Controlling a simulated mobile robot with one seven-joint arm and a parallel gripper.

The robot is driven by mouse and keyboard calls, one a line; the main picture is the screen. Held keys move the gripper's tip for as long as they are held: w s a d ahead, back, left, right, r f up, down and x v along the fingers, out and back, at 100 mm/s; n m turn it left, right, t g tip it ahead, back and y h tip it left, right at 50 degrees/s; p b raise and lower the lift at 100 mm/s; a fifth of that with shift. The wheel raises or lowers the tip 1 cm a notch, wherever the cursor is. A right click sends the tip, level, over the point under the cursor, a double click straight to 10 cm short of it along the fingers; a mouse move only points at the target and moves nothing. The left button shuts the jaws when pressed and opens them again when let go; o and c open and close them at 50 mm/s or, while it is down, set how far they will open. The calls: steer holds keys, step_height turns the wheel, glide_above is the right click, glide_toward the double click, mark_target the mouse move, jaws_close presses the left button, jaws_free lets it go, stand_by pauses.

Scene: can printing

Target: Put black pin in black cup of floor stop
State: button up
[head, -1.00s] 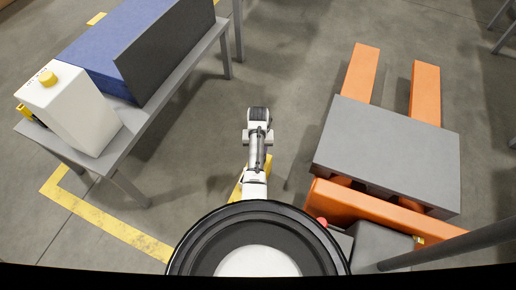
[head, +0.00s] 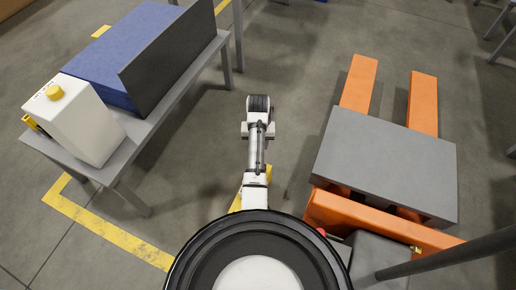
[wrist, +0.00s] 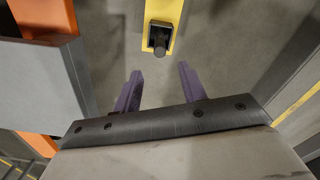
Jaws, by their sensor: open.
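A yellow bar (wrist: 163,12) of the floor stop shows at the top of the wrist view. At its near end is a square black cup (wrist: 151,36). A dark rounded piece, apparently the black pin (wrist: 160,50), shows at the cup; I cannot tell how deep it sits. My gripper (wrist: 160,70) is open, its two purple fingers apart and nothing seen between them. In the picture the fingertips lie just below the cup and pin. In the head view part of the yellow floor stop (head: 237,203) shows beside my arm, with the cup and pin hidden.
An orange pallet jack (head: 361,84) with a grey slab (head: 385,165) on it stands to the right. A grey table (head: 150,133) at the left holds a blue block (head: 110,65) and a white box with a yellow button (head: 88,125). Grey floor is clear ahead.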

steer(key=shift+r, duration=0.4)
